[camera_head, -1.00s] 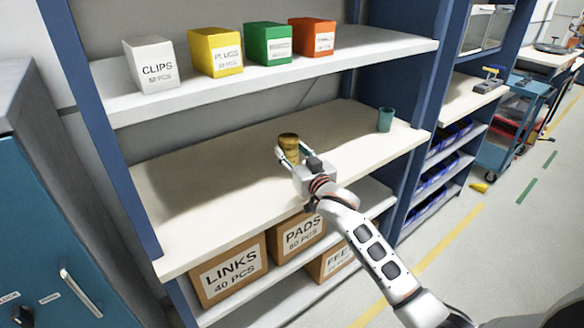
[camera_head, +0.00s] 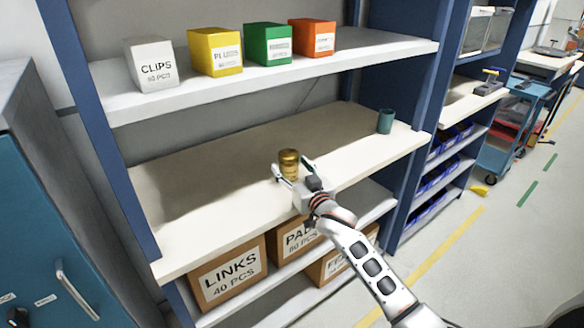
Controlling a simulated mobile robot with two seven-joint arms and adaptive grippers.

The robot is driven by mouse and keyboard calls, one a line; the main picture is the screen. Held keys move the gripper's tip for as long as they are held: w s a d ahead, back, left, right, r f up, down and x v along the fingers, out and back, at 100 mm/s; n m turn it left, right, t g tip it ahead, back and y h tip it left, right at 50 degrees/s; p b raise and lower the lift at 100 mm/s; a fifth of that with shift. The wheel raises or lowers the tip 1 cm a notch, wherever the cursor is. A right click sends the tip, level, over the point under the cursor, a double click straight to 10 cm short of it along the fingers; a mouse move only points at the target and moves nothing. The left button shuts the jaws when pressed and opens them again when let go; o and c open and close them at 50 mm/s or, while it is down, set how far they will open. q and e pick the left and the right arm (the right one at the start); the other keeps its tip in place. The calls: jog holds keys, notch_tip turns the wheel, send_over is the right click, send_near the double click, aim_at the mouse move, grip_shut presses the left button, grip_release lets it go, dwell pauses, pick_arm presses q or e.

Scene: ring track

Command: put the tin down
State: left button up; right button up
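My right gripper (camera_head: 291,168) reaches in from the front right. Its fingers are spread, one on each side of the tin, with a gap visible at the right finger. My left gripper is not in view.
The middle shelf (camera_head: 205,195) is mostly clear, with a teal cup (camera_head: 385,121) at its right end. Above, an upper shelf (camera_head: 330,65) holds several labelled boxes. Cardboard boxes (camera_head: 228,275) sit below. A blue upright (camera_head: 410,150) bounds the right side.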

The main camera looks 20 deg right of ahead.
jog(key=shift+r, duration=0.2)
jog(key=s+d, duration=0.2)
jog(key=s, duration=1)
jog(key=s+a+f+n+g, duration=0.1)
jog(key=s+a+f+g, duration=0.1)
jog(key=s+f, duration=1.2)
jog(key=s+a+f+n+g, duration=0.2)
jog(key=s+f+g, duration=0.3)
jog(key=s+f, duration=0.9)
jog(key=shift+s+y+p, duration=0.3)
jog(key=shift+s+p, duration=0.05)
jog(key=shift+s, duration=0.15)
jog(key=shift+a, duration=0.1)
